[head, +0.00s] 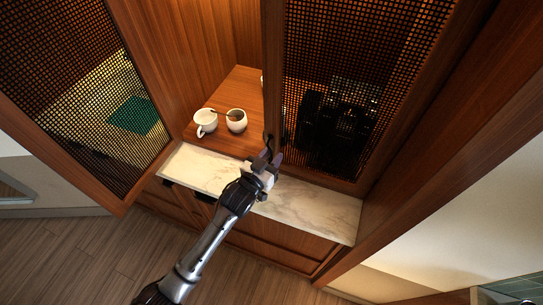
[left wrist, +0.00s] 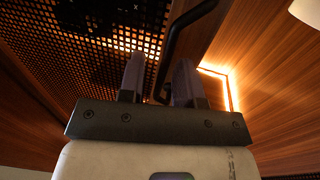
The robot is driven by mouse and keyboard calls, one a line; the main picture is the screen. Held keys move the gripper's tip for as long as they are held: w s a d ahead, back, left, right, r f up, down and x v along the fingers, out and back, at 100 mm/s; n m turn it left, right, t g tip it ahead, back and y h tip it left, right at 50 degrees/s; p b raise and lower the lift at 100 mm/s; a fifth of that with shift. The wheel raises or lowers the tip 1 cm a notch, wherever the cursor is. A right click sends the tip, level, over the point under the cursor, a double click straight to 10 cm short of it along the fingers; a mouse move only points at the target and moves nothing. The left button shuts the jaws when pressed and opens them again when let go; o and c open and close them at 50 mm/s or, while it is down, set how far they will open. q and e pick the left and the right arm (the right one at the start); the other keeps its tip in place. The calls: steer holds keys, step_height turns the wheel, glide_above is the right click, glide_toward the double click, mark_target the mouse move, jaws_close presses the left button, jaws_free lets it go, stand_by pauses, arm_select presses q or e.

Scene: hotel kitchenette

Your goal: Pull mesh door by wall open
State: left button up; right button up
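The mesh door by the wall (head: 350,80) is on the right of the cabinet in the head view, with its wooden left stile upright. It looks closed or nearly so. Its black bar handle (left wrist: 174,45) shows in the left wrist view. My left gripper (head: 267,157) is at the lower left corner of this door, at the handle. In the left wrist view its fingers (left wrist: 158,78) stand apart, with the lower end of the handle between them. I cannot tell whether either finger touches the handle. My right gripper is not in view.
Another mesh door (head: 85,90) stands open on the left. Two white cups (head: 206,122) are on the wooden shelf (head: 232,90) behind the opening. A marble counter edge (head: 310,212) lies below. The side wall (head: 460,200) is close on the right.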

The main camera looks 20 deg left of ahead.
arm_select(q)
jaws_close()
steer(key=shift+s, duration=0.15)
stand_by(0.4)
